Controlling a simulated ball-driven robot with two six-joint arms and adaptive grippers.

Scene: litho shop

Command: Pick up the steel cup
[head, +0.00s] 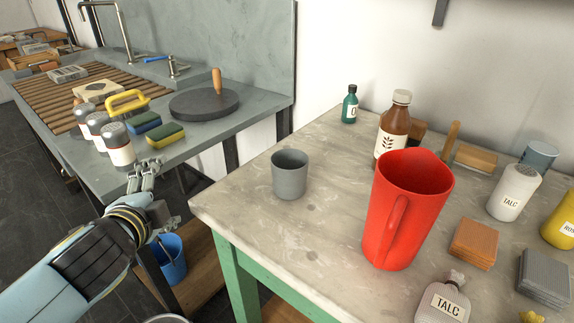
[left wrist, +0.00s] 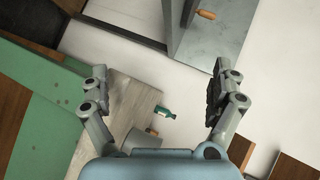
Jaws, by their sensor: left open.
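A plain grey cup (head: 289,175), which looks like the steel cup, stands upright near the left part of the stone-topped table (head: 262,222). My left gripper (head: 163,194) is open and empty, left of the table edge and well apart from the cup. In the left wrist view, my left gripper's (left wrist: 160,92) two fingers are spread wide with nothing between them. A grey shape low in that view, partly hidden by the gripper body, may be the cup. My right gripper is not in view.
A red pitcher (head: 405,210) stands right of the cup. A brown bottle (head: 393,130) and a green bottle (head: 350,105) stand behind. Talc bottles (head: 515,192) and sponge blocks fill the right side. A sink counter (head: 200,140) is at left. The tabletop around the cup is clear.

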